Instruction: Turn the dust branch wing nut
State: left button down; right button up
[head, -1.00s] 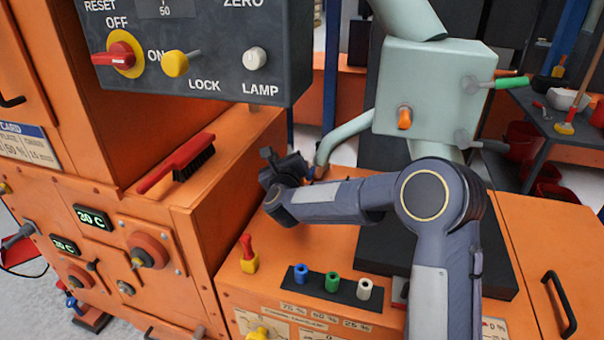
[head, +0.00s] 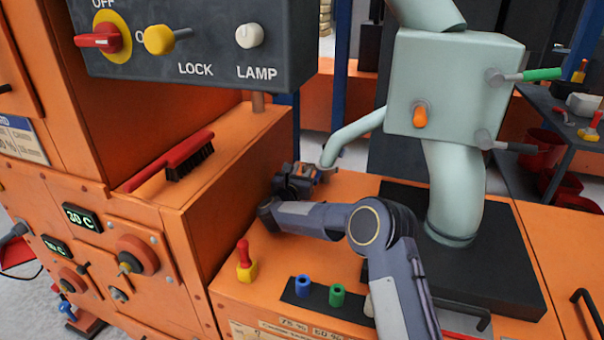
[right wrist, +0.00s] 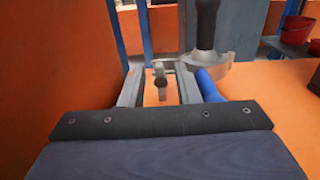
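The pale green dust branch (head: 352,132) runs from the side of a pale green box (head: 450,88) down to the orange deck. My right gripper (head: 298,178) is at its lower end, low over the deck. In the right wrist view my right gripper (right wrist: 159,88) has its two grey fingers apart. A small grey knob-like part (right wrist: 160,76), perhaps the wing nut, shows in the gap between them; I cannot tell whether a finger touches it. A blue part (right wrist: 208,86) lies just beside the right finger, under a grey fitting. My left gripper is not in view.
An orange cabinet wall (head: 185,215) stands close left of the gripper, with a red brush (head: 185,160) on top. A red-yellow lever (head: 246,262) and blue and green knobs (head: 336,294) are in front. A black base (head: 490,265) lies to the right.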

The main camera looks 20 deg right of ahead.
jog(key=shift+w+d, duration=0.1)
grip_shut()
jog(key=shift+n, duration=0.6)
jog(key=shift+a+n+b, duration=0.2)
jog(key=shift+n+b, duration=0.25)
jog(key=shift+n, duration=0.55)
jog(key=shift+w+a+f+n, duration=0.1)
jog(key=shift+n, duration=0.8)
jog(key=shift+w+a+f+n, duration=0.1)
jog(key=shift+n, duration=0.8)
grip_release()
jog(key=shift+r, duration=0.1)
